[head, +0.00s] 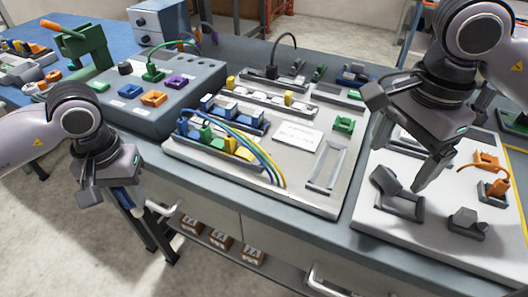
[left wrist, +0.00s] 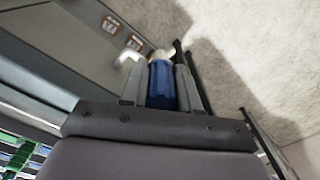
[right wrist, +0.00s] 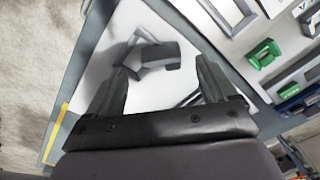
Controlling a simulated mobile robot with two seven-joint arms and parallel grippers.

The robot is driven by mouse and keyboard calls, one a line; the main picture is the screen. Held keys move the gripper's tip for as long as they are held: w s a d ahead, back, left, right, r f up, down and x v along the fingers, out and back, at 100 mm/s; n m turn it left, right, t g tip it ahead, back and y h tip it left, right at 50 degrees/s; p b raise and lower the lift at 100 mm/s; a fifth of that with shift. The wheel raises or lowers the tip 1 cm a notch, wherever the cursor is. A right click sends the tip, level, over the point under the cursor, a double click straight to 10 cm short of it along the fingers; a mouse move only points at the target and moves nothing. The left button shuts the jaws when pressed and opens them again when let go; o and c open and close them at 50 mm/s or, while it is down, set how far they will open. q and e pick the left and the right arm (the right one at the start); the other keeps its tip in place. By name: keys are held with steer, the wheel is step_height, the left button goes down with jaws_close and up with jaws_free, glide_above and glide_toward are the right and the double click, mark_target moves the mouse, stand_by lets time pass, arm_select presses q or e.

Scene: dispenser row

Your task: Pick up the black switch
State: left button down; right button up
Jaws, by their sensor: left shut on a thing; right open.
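A small black block on a dark base (head: 467,222), which looks like the black switch, is at the front of the pale right-hand board (head: 345,222). A second dark grey tilted piece (head: 384,180) is left of it, by a grey holder. My right gripper (head: 418,188) is open above this board, between and behind the two. The right wrist view shows a dark piece (right wrist: 158,56) beyond the open fingers, apart from them; I cannot tell which one it is. My left gripper (head: 128,198) is shut on a blue piece (left wrist: 160,85), held in front of the bench.
Orange pieces (head: 487,160) stand at the right of the board, close to my right gripper. The middle panel (head: 310,198) carries cables, blue, green and yellow connectors. A grey box (head: 165,118) and green press (head: 85,45) stand at left.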

mark_target(388, 176)
arm_select(q)
steer(key=shift+r, duration=0.15)
arm_select(e)
step_height(388, 176, down, 4)
steer(key=shift+w+a, duration=0.1)
steer(key=shift+a, duration=0.05)
steer(key=c, duration=1.2)
steer(key=shift+r, duration=0.15)
